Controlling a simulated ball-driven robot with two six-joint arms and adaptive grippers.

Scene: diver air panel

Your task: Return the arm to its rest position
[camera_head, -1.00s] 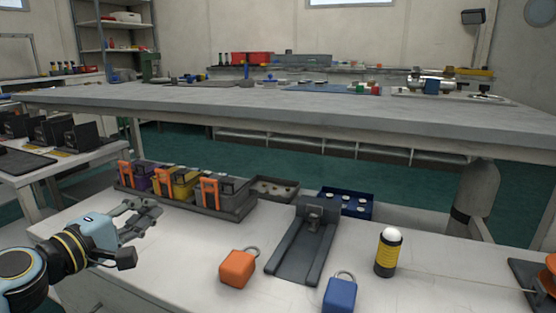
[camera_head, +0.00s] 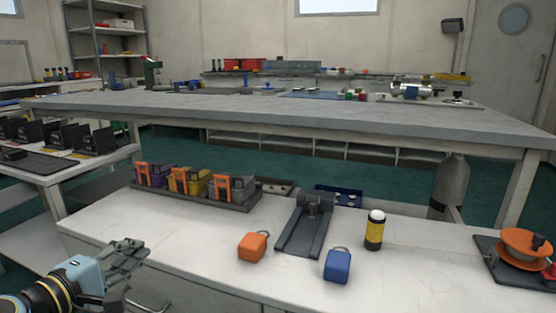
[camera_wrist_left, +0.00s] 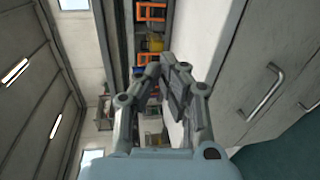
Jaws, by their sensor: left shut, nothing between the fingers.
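My left arm comes in from the lower left in the head view. Its grey left gripper (camera_head: 132,250) is shut and empty, by the front left edge of the white table (camera_head: 190,225). In the left wrist view the two fingers of the left gripper (camera_wrist_left: 175,78) are together with nothing between them. Beyond them are the orange handles (camera_wrist_left: 152,12) of the boxes in the tray, and the white table's drawer front (camera_wrist_left: 250,90) is to the right. My right gripper is in no view.
A dark tray (camera_head: 225,206) holds boxes with orange handles. An orange padlock (camera_head: 253,247), a blue padlock (camera_head: 338,266), a dark stand (camera_head: 303,238) and a yellow-black cylinder (camera_head: 374,232) are on the table. An orange reel (camera_head: 523,246) stands at right. The table's front left is clear.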

